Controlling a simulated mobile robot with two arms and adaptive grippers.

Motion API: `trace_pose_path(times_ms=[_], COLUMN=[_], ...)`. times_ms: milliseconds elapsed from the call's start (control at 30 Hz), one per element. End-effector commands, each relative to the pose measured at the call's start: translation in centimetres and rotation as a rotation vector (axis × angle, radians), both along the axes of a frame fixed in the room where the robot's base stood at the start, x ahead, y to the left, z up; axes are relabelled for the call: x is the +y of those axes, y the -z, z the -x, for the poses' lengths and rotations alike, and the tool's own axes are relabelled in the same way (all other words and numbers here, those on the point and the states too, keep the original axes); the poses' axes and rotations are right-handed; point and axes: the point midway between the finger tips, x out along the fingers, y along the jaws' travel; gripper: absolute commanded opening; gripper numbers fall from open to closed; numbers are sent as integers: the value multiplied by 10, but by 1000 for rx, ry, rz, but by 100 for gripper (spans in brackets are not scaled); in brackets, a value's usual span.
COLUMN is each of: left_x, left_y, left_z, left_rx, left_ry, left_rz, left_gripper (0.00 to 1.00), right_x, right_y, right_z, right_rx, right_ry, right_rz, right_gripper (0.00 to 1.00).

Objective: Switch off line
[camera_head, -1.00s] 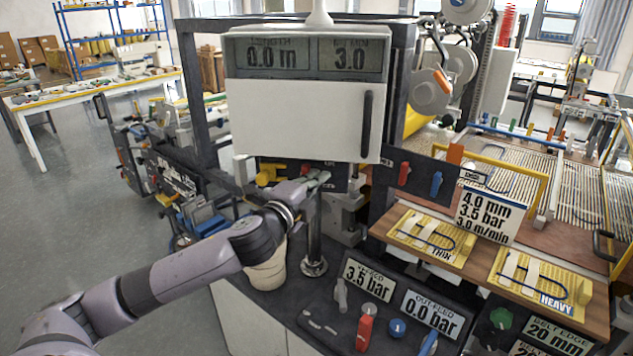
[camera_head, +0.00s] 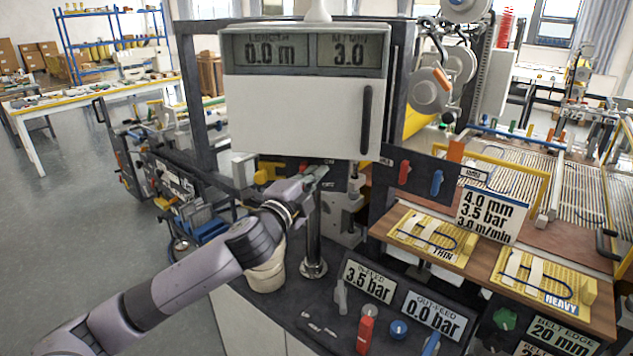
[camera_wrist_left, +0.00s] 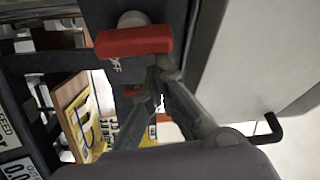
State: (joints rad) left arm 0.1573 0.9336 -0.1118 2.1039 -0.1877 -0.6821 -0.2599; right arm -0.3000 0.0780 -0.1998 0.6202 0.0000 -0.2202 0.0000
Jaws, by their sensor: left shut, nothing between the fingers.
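My left gripper (camera_head: 318,172) is in front of the machine, just below the white control box (camera_head: 300,115), with its fingers shut and empty. In the left wrist view the closed fingertips (camera_wrist_left: 165,72) are close beside a red handle (camera_wrist_left: 135,42) on a dark panel, with part of a label reading "OFF" below the handle. I cannot tell whether the fingers touch the handle. The box display (camera_head: 305,50) reads 0.0 m and 3.0. My right gripper is not in view.
A yellow handle (camera_head: 268,172) is left of my gripper. Red (camera_head: 404,172) and blue (camera_head: 437,183) levers are to the right. Below stand a metal post (camera_head: 314,235), a beige cup (camera_head: 266,272) and gauges reading 3.5 bar (camera_head: 370,281) and 0.0 bar (camera_head: 432,314).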

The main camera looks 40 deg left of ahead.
Motion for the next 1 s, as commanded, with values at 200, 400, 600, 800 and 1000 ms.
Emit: trace_pose_path(times_ms=[200, 400, 600, 800, 1000], left_x=[4, 8, 11, 14, 15], left_y=[1, -3, -6, -9, -10], left_z=[1, 3, 5, 6, 7], left_rx=[-57, -127, -183, -187, -186], left_ry=[-4, -4, -3, -3, -3], left_rz=[121, 268, 390, 393, 393], left_gripper=[0, 0, 0, 0, 0], right_x=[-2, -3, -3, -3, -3], right_y=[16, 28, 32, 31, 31], right_z=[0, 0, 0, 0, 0], right_rx=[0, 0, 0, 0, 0], right_ry=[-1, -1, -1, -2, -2], right_rz=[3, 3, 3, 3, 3], right_gripper=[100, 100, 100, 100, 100])
